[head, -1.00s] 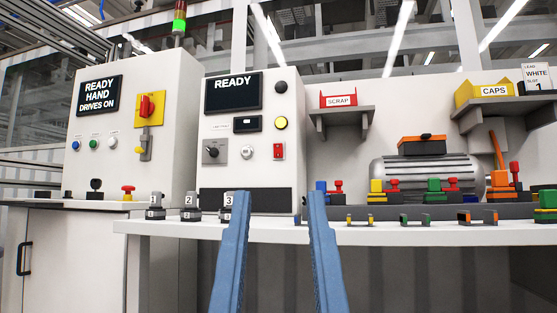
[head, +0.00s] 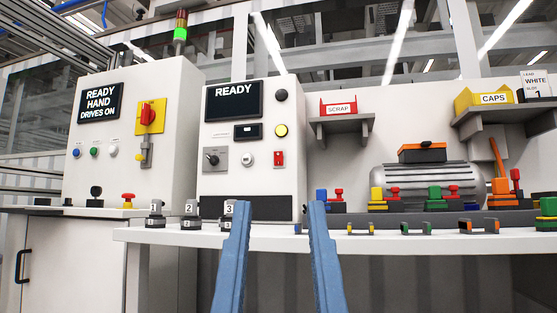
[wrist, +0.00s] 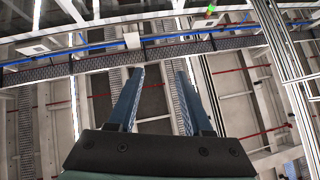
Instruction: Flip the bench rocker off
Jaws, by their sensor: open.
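The bench panel (head: 215,172) is a white upright box at the back of the bench, with a screen reading READY. A small red rocker (head: 279,158) sits on its lower right face; its tilt is too small to tell. My gripper (head: 274,208) is open and empty in the head view, its two blue fingers pointing up in front of the bench edge, below the rocker and apart from it. In the wrist view the fingers (wrist: 156,70) are spread with nothing between them, and only ceiling structure shows beyond.
A larger cabinet (head: 180,115) with a red and yellow rotary switch stands left, its screen reading DRIVES ON. Numbered grey blocks (head: 190,215) stand on the bench (head: 200,238) left of my fingers. Coloured parts (head: 440,200) and a ribbed motor (head: 385,178) are right. A SCRAP shelf (head: 340,118) juts above.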

